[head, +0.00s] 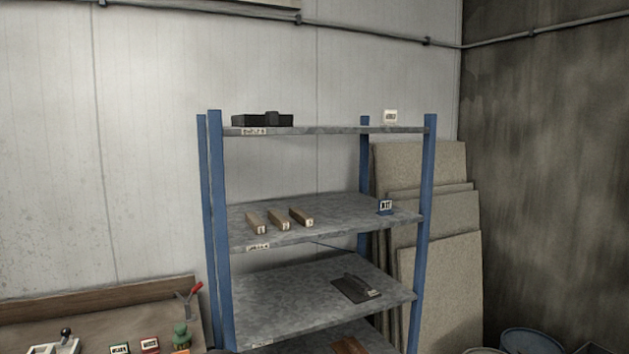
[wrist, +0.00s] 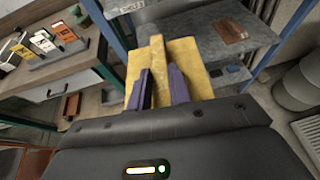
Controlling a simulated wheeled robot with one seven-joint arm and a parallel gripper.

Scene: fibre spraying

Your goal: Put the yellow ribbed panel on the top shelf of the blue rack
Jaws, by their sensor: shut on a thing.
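The yellow ribbed panel (wrist: 188,53) shows in the wrist view, in front of my gripper. My gripper (wrist: 160,80) has its purple fingers shut on the panel's raised middle rib. The hand hides the panel's near end. Neither panel nor gripper is in the head view. The blue rack (head: 215,230) stands against the wall in the head view. Its top shelf (head: 335,129) carries a black case (head: 263,119) at the left and a small white sign (head: 390,116) at the right. The shelf between them looks bare. In the wrist view, lower rack shelves lie just beyond the panel.
The second shelf holds three wooden blocks (head: 280,219) and a sign (head: 385,206); a trowel (head: 356,288) lies below. Boards (head: 440,275) lean behind the rack's right side. A workbench (wrist: 70,78) with tagged items is left of the panel. Drums (wrist: 300,85) stand at right.

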